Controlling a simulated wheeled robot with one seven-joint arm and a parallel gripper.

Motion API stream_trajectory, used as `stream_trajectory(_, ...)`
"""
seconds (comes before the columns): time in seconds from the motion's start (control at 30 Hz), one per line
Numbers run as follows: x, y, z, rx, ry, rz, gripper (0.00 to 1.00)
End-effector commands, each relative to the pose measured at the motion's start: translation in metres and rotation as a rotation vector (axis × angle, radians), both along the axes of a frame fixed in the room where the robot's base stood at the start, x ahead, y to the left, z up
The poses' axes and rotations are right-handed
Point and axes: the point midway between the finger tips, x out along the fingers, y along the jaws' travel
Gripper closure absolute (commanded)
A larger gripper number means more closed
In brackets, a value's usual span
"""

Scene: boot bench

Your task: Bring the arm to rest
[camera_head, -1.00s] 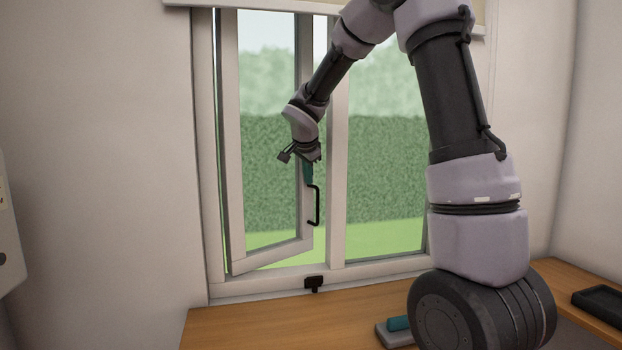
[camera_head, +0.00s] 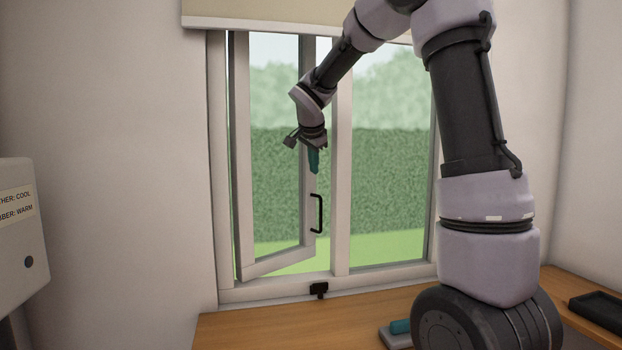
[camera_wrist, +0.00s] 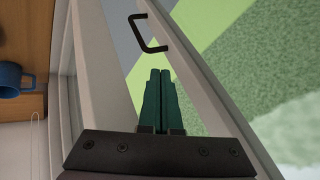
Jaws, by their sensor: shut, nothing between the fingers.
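My gripper (camera_head: 314,162) has teal fingers and points down in front of the open window sash, above its black handle (camera_head: 317,213). In the wrist view my gripper (camera_wrist: 158,78) has its two fingers together with nothing between them. The handle (camera_wrist: 148,34) shows there beyond the fingertips, apart from them. The window sash (camera_head: 275,264) stands ajar, with a hedge and lawn seen through it. My arm reaches from the upper right, bent down at the wrist.
A wooden bench top (camera_head: 260,328) runs below the window, with a black catch (camera_head: 319,290) on the sill. A grey block with a teal part (camera_head: 398,333) and a black tray (camera_head: 600,308) lie on the bench. A labelled box (camera_head: 20,235) is on the left wall. The wrist view shows a blue mug (camera_wrist: 12,80).

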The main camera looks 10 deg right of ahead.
Motion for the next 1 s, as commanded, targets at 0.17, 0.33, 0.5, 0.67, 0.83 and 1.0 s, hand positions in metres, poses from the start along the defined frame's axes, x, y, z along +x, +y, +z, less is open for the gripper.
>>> stream_trajectory(0.17,-0.014,-0.006,0.013,-0.003,0.007,0.016,1.00)
stream_trajectory(0.33,-0.079,-0.024,0.030,-0.022,0.044,0.118,1.00)
stream_trajectory(0.5,-0.171,-0.035,0.036,-0.039,0.078,0.292,1.00)
stream_trajectory(0.67,-0.250,-0.035,0.026,-0.051,0.072,0.469,1.00)
stream_trajectory(0.83,-0.306,-0.028,0.011,-0.070,0.037,0.624,1.00)
stream_trajectory(1.0,-0.330,-0.022,0.001,-0.081,0.011,0.702,1.00)
